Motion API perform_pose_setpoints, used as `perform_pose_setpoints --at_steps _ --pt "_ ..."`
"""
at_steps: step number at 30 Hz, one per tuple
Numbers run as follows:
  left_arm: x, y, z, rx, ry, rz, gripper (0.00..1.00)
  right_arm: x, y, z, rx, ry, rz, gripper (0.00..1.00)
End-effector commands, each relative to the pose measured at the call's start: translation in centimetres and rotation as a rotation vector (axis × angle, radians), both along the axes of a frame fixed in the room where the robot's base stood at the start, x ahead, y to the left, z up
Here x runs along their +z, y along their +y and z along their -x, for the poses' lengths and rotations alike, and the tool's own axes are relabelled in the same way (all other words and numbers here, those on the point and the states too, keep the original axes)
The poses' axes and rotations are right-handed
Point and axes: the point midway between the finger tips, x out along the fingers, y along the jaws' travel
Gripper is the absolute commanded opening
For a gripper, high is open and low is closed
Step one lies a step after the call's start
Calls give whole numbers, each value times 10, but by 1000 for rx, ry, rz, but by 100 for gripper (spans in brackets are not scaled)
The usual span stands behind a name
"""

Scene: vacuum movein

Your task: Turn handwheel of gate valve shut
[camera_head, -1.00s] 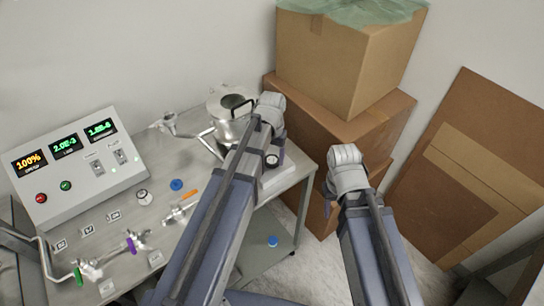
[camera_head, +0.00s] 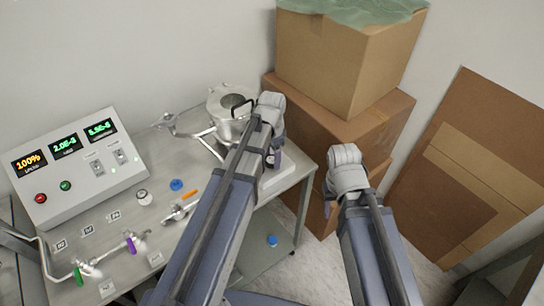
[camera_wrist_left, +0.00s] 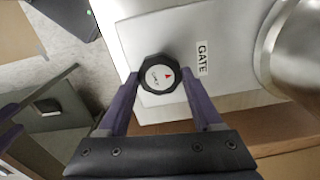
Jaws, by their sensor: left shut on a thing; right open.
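The gate valve's handwheel (camera_wrist_left: 160,76) is a small black faceted knob with a white face and a red arrow mark, beside a "GATE" label (camera_wrist_left: 202,58) in the left wrist view. My left gripper (camera_wrist_left: 160,92) is shut on it, with one purple finger on each side. In the head view the left gripper (camera_head: 273,158) is at the right end of the bench, and the arm covers most of the knob. The valve body and the silver chamber (camera_head: 228,108) stand beside it. My right gripper (camera_head: 329,207) is mostly hidden under its wrist, right of the bench and away from the valve.
A control box (camera_head: 75,165) with green and orange displays stands at the bench's left. Small valves with green (camera_head: 79,275) and purple (camera_head: 131,245) handles lie at the front. Stacked cardboard boxes (camera_head: 340,65) and leaning boards (camera_head: 470,165) are behind and right of my right arm.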

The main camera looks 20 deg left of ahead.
Motion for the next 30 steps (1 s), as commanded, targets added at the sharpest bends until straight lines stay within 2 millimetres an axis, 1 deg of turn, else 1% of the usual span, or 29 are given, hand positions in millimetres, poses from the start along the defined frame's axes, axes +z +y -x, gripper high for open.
perform_pose_setpoints --at_steps 9,23,24,30 --pt "0 0 0 -88 0 0 11 0 0 0 0 0 0 50" --pt "0 0 0 -100 0 0 11 0 0 0 0 0 0 50" --pt "0 0 0 -100 0 0 69 0 0 0 0 0 0 50" --pt "0 0 0 -99 0 0 91 0 0 0 0 0 0 50"
